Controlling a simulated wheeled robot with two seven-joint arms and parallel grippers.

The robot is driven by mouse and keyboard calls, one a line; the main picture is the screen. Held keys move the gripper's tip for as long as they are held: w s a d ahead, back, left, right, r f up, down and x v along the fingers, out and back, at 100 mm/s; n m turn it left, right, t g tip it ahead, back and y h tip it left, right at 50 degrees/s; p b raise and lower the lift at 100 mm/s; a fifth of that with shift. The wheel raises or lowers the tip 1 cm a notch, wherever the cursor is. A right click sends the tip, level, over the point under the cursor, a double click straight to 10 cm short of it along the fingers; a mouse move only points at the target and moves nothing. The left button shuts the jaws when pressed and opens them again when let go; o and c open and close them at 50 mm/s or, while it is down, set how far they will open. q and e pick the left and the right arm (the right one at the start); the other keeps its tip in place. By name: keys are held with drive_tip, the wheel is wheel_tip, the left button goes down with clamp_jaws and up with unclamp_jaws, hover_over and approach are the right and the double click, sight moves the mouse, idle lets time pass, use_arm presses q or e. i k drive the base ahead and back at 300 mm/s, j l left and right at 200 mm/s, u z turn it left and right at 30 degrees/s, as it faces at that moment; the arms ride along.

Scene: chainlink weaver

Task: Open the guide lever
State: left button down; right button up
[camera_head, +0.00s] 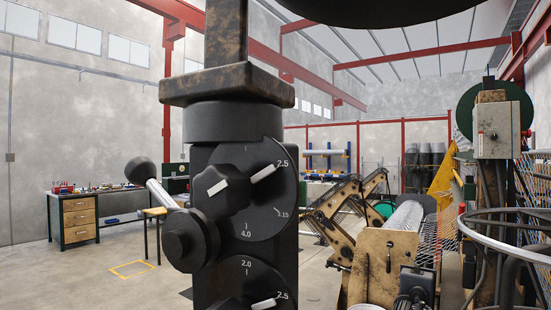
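A dark machine column fills the middle of the view. On its left side a lever (163,195) with a black ball knob and a pale metal rod points up and left from a round black hub (188,240). It may be the guide lever, but no label shows which lever that is. Beside it is a black dial (257,190) with white numbers and a black knob (221,189) with a white mark. A second numbered dial (250,288) is below, cut off by the bottom edge. Neither of my grippers is in view, and nothing touches the lever.
A wooden-drawer workbench (77,219) stands at the far left wall. Brown jointed machine arms (338,222) and a wire-mesh roll (408,214) are behind on the right. A grey control box (498,129) and a curved metal rail (482,233) are at far right. Floor at left is mostly clear.

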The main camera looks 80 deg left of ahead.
sight(140, 170)
drive_tip(key=k+j, duration=0.55)
drive_tip(key=k+j+u, duration=0.15)
drive_tip(key=k+j, duration=0.9)
drive_tip(key=j, duration=0.25)
drive_tip(key=l+u, duration=0.05)
